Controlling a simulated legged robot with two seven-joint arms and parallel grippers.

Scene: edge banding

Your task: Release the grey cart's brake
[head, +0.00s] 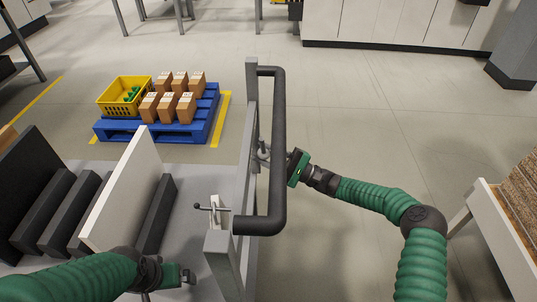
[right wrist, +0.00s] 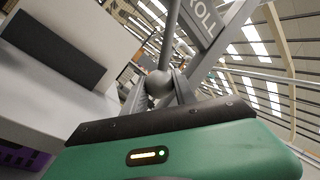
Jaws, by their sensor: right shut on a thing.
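The grey cart (head: 185,190) fills the left of the head view, with a dark tubular push handle (head: 278,150) at its right end. A brake lever with a round grey knob (head: 263,153) sits on the end frame, inside the handle loop; the knob (right wrist: 159,83) also shows in the right wrist view, beside a grey plate lettered "ROLL" (right wrist: 205,18). My right gripper (head: 285,165) is shut on the brake lever, its fingertips partly hidden behind the handle. My left gripper (head: 187,277) is low over the cart's near side, apart from the lever; its jaw opening is unclear.
A white panel (head: 122,195) and dark grey dividers stand on the cart. A thin lever with a dark ball (head: 197,206) is at the near post. Behind is a blue pallet (head: 195,133) with boxes and a yellow crate (head: 112,100). A white-edged table (head: 490,225) stands right; floor between is clear.

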